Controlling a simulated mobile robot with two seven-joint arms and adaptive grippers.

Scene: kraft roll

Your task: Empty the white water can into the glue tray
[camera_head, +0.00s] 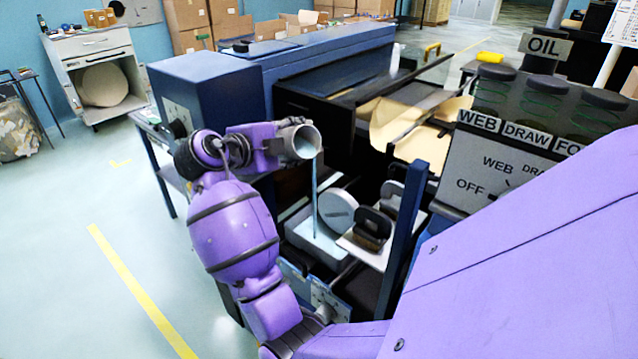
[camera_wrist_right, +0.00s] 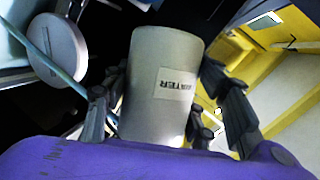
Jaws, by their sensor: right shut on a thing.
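The white water can (camera_head: 303,142) is tipped on its side, its open mouth facing right. A thin pale-blue stream (camera_head: 315,195) runs from its lip down into the white glue tray (camera_head: 308,240). My right gripper (camera_head: 284,147) is shut on the can and holds it well above the tray. In the right wrist view the can (camera_wrist_right: 163,65), with a "WATER" label, sits between the dark fingers of my right gripper (camera_wrist_right: 160,108). How much water is left inside cannot be seen. My left gripper is not in view.
A round grey-white disc (camera_head: 338,209) stands at the tray, beside dark-handled blocks on a pale plate (camera_head: 362,247). A dark blue post (camera_head: 403,240) rises to the right. The control panel (camera_head: 500,165) is further right, and the blue machine housing (camera_head: 205,95) lies behind the can.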

